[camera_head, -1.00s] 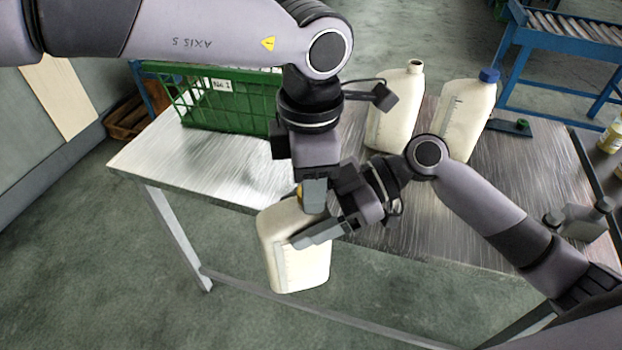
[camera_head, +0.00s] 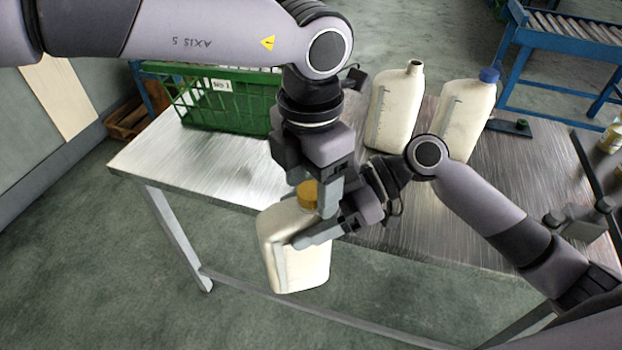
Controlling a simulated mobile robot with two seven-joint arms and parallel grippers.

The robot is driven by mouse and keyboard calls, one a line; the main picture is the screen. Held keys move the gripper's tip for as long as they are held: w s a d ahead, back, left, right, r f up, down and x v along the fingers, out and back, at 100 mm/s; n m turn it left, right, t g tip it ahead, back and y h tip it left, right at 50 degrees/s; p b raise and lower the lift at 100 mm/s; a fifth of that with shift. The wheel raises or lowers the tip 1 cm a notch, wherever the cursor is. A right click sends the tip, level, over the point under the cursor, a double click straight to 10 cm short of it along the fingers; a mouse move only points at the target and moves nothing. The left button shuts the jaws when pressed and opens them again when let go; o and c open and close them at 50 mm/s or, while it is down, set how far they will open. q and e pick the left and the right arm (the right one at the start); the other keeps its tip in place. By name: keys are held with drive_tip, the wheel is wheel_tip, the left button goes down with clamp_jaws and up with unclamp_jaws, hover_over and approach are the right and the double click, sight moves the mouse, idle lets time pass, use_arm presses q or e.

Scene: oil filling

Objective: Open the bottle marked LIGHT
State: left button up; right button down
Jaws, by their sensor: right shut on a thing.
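A cream bottle (camera_head: 293,258) with an orange-yellow cap (camera_head: 308,192) is held in front of the table's near edge, slightly tilted. My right gripper (camera_head: 310,238) is shut on its upper body, with one finger across the front. My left gripper (camera_head: 322,200) points down at the cap from above, with one finger close along the cap's right side. Its other finger is hidden, so I cannot tell whether it grips the cap. The cap sits on the bottle's top. No LIGHT marking is readable on this bottle.
On the metal table (camera_head: 190,165) stand an uncapped cream bottle (camera_head: 396,112), a blue-capped bottle (camera_head: 465,115) and a green crate (camera_head: 222,108). A dark flat item (camera_head: 510,128) lies at the right. A conveyor (camera_head: 570,35) is behind. The table's left front is clear.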

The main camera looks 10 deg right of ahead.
use_arm(q)
drive_tip(key=shift+r, duration=2.3)
drive_tip(key=shift+c, duration=0.3)
wheel_tip(320, 180, up, 3)
drive_tip(key=m, duration=0.6)
drive_tip(key=shift+r+m, duration=0.1)
drive_tip(key=shift+m, duration=0.2)
drive_tip(key=shift+f, duration=0.4)
wheel_tip(320, 180, down, 7)
drive_tip(key=shift+f, duration=0.1)
drive_tip(key=c, duration=1.1)
drive_tip(key=n, duration=0.6)
drive_tip(key=shift+n, duration=0.3)
clamp_jaws()
